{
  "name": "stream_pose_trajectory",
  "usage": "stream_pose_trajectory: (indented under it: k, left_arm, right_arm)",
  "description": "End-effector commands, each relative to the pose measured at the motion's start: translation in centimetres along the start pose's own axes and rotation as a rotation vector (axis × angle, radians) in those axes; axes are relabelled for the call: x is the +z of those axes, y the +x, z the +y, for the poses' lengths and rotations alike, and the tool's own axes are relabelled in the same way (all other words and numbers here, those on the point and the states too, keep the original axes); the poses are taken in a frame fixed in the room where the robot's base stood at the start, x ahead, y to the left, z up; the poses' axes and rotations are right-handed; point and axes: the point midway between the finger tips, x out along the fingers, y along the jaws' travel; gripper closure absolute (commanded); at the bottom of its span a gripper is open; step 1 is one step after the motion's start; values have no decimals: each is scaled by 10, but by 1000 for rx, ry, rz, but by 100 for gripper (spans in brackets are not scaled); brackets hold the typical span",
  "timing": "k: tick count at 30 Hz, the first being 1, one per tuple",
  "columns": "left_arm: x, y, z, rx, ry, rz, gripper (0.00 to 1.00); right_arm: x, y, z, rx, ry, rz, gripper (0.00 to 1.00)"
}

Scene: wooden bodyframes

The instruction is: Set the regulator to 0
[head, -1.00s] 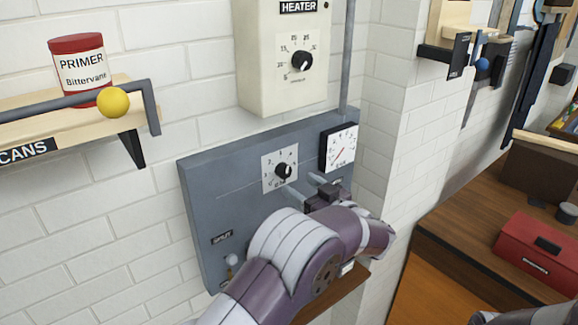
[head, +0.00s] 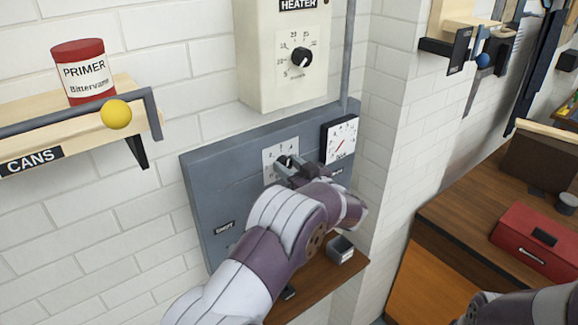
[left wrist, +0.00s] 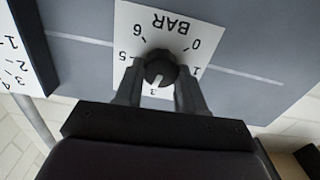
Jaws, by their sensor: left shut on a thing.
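The regulator is a dark round knob (left wrist: 160,69) on a white BAR dial (left wrist: 190,20), mounted on the grey panel (head: 210,190). In the left wrist view the dial appears upside down, and the knob's white mark points toward the 3. The 0 is on the upper right of the dial there. My left gripper (left wrist: 159,88) is shut on the knob, one finger on each side. In the head view my left gripper (head: 290,168) covers part of the dial. My right gripper is out of view.
A pressure gauge (head: 341,140) with a red needle sits close to the right of the dial. A heater box (head: 285,80) is above the panel. A wooden ledge (head: 310,285) lies below. A red toolbox (head: 535,245) stands on the bench at right.

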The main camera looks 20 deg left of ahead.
Motion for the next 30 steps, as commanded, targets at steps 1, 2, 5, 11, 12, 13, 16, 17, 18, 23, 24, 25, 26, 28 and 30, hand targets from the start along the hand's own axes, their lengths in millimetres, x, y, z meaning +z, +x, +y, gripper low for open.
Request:
stream_pose_trajectory:
  k: [1,2,5,11,12,13,16,17,18,23,24,25,26,28,30]
  left_arm:
    - [-1,1,-1,-2,-4,2,91]
    - [-1,1,-1,-2,-6,2,91]
    - [0,1,-1,-2,-23,3,91]
    - [4,1,-1,-2,-115,4,91]
    - [5,1,-1,-2,-141,4,91]
    - [5,1,-2,-2,-165,4,91]
    - [6,1,-2,-2,-250,4,91]
    - [6,1,-2,-2,-279,4,91]
    - [6,1,-2,-1,-316,5,91]
    - [6,1,-3,-2,-469,6,91]
    - [6,1,-3,-2,-508,6,91]
    - [6,1,-3,-2,-537,6,91]
    - [6,1,-3,-1,-565,6,91]
    - [6,1,-4,0,-631,6,91]
    - [5,1,-4,0,-699,6,91]
  right_arm:
    - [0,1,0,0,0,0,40]
    - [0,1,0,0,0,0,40]
    - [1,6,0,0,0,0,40]
    - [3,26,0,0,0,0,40]
    - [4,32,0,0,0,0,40]
    - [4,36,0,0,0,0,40]
    - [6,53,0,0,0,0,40]
    - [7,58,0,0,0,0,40]
    - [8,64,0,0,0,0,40]
    - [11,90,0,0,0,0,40]
    - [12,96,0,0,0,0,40]
    - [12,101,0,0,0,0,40]
    - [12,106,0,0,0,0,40]
    - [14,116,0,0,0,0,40]
    - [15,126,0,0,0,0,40]
